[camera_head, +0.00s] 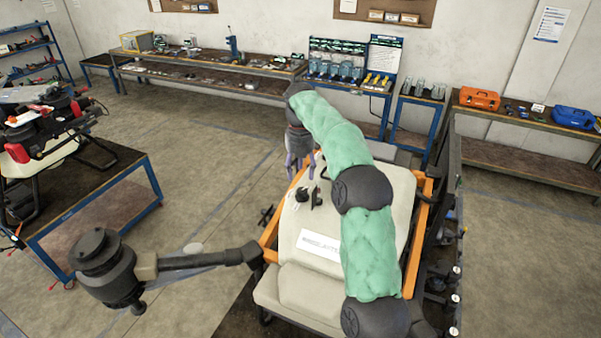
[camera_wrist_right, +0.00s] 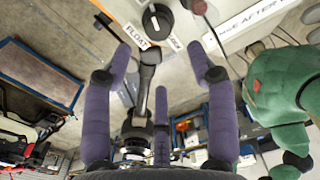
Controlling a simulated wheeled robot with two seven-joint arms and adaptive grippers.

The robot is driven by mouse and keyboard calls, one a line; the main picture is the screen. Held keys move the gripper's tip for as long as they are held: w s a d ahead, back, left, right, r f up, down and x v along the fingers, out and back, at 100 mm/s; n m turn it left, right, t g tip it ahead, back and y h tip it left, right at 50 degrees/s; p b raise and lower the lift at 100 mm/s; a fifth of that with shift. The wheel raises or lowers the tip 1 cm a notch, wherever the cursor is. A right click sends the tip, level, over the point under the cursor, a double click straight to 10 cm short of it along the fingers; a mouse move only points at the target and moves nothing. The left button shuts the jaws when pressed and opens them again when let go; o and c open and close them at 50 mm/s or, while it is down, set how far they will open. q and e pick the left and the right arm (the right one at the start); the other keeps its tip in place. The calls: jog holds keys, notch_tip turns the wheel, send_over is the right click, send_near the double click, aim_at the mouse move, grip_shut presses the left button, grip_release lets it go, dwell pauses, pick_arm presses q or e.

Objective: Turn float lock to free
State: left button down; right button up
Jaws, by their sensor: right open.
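The float lock is a round black knob (camera_wrist_right: 157,20) with a pale mark on its face. It sits beside a white FLOAT label (camera_wrist_right: 134,36) at the top of the right wrist view. In the head view, small dark controls (camera_head: 302,194) show on the beige drone body (camera_head: 305,222); I cannot tell which is the lock. My right gripper (camera_head: 301,166) hangs near these controls. Its purple fingers (camera_wrist_right: 160,62) are spread apart and empty, with the knob beyond their tips and apart from them. My left gripper is out of view.
An orange frame (camera_head: 270,232) surrounds the body. A drone arm with a black motor (camera_head: 108,262) sticks out left. My green-sleeved right arm covers the body's right side. Another drone (camera_head: 40,130) stands on a left table. Benches line the wall; the floor (camera_head: 205,180) between is clear.

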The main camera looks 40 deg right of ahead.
aim_at(303, 190)
jog(key=m, duration=0.4)
jog(key=shift+w+d+b, duration=0.1)
jog(key=shift+b, duration=0.25)
jog(key=m, duration=0.6)
jog(key=shift+w+d+r+b, duration=0.15)
jog(key=shift+r+b, duration=0.1)
jog(key=shift+b, duration=0.15)
jog(key=m, duration=0.4)
jog(key=shift+r, duration=0.1)
jog(key=m, duration=0.3)
jog(key=m+b, duration=0.1)
jog(key=m, duration=0.2)
jog(key=shift+d+r, duration=0.15)
jog(key=shift+r, duration=0.05)
jog(key=f+m+b, duration=0.2)
jog(key=m, duration=0.5)
jog(key=f+m+b, duration=0.2)
jog(key=f+m, duration=0.1)
jog(key=m, duration=0.4)
jog(key=f+m+b, duration=0.2)
jog(key=f+m, duration=0.1)
jog(key=m, duration=0.4)
jog(key=shift+s+d+f+m, duration=0.15)
jog(key=shift+s+f+m, duration=0.05)
jog(key=shift+s+m, duration=0.1)
jog(key=shift+f, duration=0.6)
